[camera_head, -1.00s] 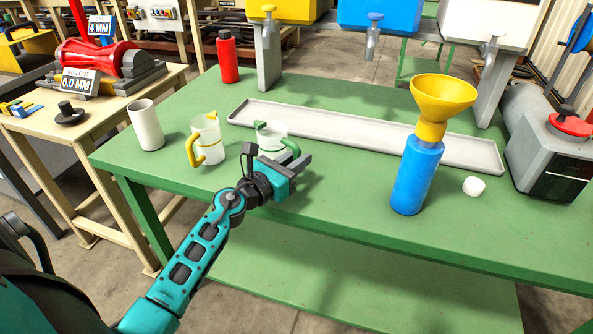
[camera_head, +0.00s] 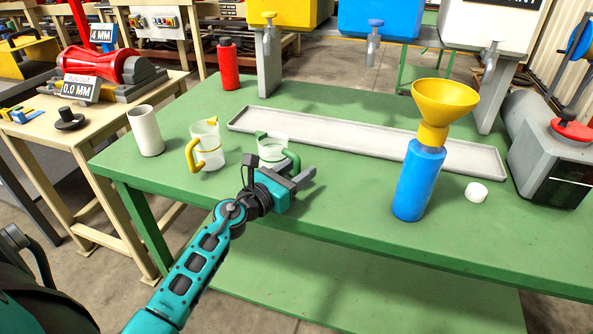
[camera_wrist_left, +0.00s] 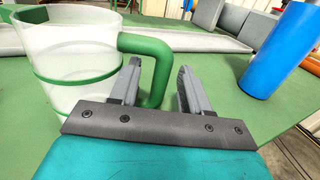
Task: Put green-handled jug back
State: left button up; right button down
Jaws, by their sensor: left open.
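The green-handled jug (camera_head: 272,150) stands upright on the green table in the head view, clear-walled with a green band and spout. In the left wrist view the jug (camera_wrist_left: 75,60) fills the left side, and its green handle (camera_wrist_left: 160,62) reaches toward the jaws. My left gripper (camera_head: 308,178) is open just in front of the jug. In the wrist view its two fingers (camera_wrist_left: 160,85) stand apart, with the lower handle near the left finger; I cannot tell whether they touch. My right gripper is not in view.
A yellow-handled jug (camera_head: 207,147) and a white cylinder (camera_head: 146,131) stand to the left. A long grey tray (camera_head: 350,136) lies behind. A blue bottle (camera_head: 418,182) with a yellow funnel (camera_head: 443,100) and a white cap (camera_head: 476,192) stand right. The front table strip between is clear.

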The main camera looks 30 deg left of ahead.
pick_arm(q)
jog(key=shift+r, duration=0.1)
jog(key=shift+r+p, duration=0.2)
jog(key=shift+p, duration=0.1)
jog(key=s+a+b, duration=0.2)
jog(key=s, duration=0.9)
jog(key=s+d+f+n+g, duration=0.2)
jog(key=s+d+f+n, duration=0.2)
jog(key=n, duration=0.7)
jog(key=s+d+f+n+g, duration=0.2)
jog(key=d+f+n, duration=0.4)
jog(key=n, duration=0.6)
jog(key=s+d+f+n+g, duration=0.3)
jog(key=s+d+f+n, duration=0.2)
jog(key=f+n, duration=0.4)
jog(key=n, duration=0.3)
jog(key=shift+s+d+y, duration=0.3)
jog(key=shift+s+d, duration=0.05)
